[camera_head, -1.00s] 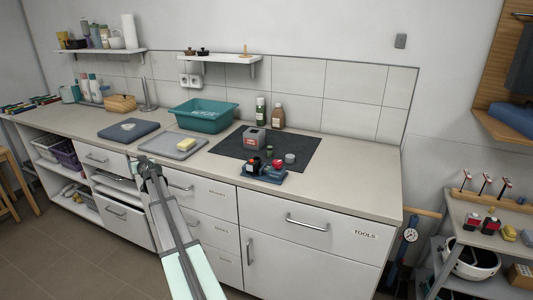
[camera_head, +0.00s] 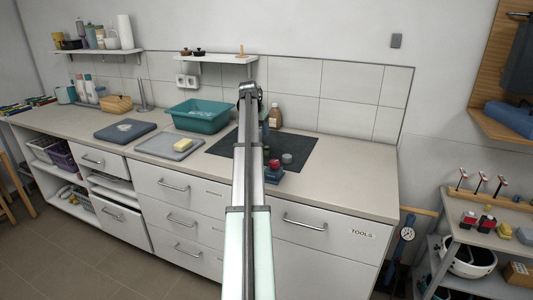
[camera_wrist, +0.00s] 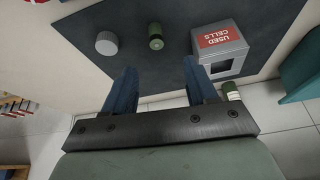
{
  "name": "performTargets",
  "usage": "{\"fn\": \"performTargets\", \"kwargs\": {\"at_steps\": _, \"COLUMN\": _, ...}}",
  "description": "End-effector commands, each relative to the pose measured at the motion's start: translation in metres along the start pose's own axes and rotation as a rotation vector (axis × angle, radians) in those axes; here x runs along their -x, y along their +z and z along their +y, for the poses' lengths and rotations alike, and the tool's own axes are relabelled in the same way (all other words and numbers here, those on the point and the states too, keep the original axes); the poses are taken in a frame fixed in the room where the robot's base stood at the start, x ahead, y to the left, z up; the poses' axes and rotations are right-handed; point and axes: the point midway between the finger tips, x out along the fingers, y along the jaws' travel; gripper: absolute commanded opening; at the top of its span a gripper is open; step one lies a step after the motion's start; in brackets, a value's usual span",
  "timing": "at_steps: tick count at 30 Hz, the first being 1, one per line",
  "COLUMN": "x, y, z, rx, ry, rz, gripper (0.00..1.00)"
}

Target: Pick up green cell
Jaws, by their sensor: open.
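The green cell (camera_wrist: 156,36) is a small dark green cylinder with a lighter end, on the dark mat in the wrist view. My gripper (camera_wrist: 160,68) is open and empty, with its two blue fingers spread. The cell appears just beyond the gap between the fingertips, apart from them. In the head view my arm reaches up over the counter and hides the cell or most of it.
A grey box labelled "USED CELLS" (camera_wrist: 221,50) stands close to the right finger. A grey round cap (camera_wrist: 106,43) lies left of the cell. A bottle (camera_head: 275,116) stands behind the mat (camera_head: 301,149). A teal basin (camera_head: 201,116) is at the left.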

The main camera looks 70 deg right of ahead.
Motion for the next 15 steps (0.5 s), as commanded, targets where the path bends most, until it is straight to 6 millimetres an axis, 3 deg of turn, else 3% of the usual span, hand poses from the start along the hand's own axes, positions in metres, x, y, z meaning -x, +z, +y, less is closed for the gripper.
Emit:
{"fn": "performTargets", "kwargs": {"at_steps": 3, "x": 0.000, "y": -0.003, "z": 0.011, "rx": -0.026, "ry": 0.024, "rz": -0.007, "gripper": 0.57}}
{"fn": "performTargets", "kwargs": {"at_steps": 7, "x": -0.011, "y": -0.003, "z": 0.011, "rx": -0.026, "ry": 0.025, "rz": -0.009, "gripper": 0.57}}
{"fn": "performTargets", "kwargs": {"at_steps": 15, "x": -0.054, "y": -0.002, "z": 0.010, "rx": -0.024, "ry": 0.023, "rz": -0.009, "gripper": 0.57}}
